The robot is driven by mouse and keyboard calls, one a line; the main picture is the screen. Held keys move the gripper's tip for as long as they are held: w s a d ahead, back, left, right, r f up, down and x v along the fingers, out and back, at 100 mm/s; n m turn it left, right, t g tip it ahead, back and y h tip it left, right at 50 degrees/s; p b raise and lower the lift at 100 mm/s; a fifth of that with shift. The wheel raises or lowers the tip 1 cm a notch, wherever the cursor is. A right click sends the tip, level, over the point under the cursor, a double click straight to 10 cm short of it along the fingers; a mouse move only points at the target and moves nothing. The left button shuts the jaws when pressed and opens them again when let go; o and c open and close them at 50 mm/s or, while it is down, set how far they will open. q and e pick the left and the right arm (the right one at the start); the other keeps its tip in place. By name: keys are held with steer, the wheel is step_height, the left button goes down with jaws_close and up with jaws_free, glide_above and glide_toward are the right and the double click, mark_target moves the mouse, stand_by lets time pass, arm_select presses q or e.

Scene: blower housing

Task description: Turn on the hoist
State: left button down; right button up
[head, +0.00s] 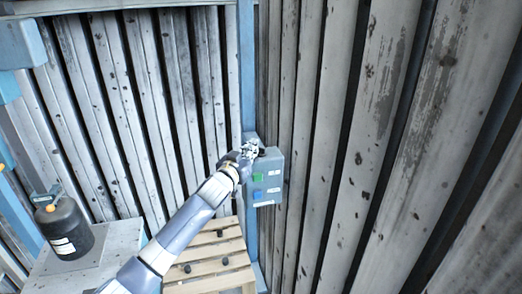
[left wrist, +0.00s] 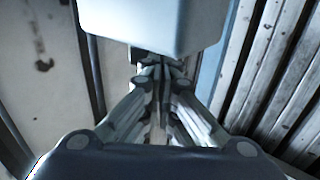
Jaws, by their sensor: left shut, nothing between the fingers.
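A grey control box (head: 272,168) is mounted on the blue post in the corner of the head view. Its front carries a green button (head: 257,177) and a blue button (head: 257,195) below it, each beside a small pale label. My left gripper (head: 256,149) is shut and empty at the upper part of the box, above the green button, and hides what is behind it. I cannot tell whether it touches the box. In the left wrist view the closed fingers (left wrist: 160,75) point at the underside of a pale box-like body (left wrist: 150,25). My right gripper is not in view.
Weathered metal plank walls close in on both sides. A wooden pallet (head: 215,255) with small dark knobs lies below my arm. A dark canister (head: 65,228) stands on a grey block (head: 110,240) at the left. A blue post (head: 247,70) runs up the corner.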

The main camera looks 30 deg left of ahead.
arm_select(q)
steer(key=shift+w+a, duration=0.15)
steer(key=shift+a, duration=0.3)
steer(key=shift+w+a+p, duration=0.25)
steer(key=shift+p, duration=0.2)
steer(key=shift+w+a, duration=0.2)
steer(key=shift+a, duration=0.05)
steer(key=shift+w, duration=0.1)
steer(key=shift+a, duration=0.1)
stand_by(1.1)
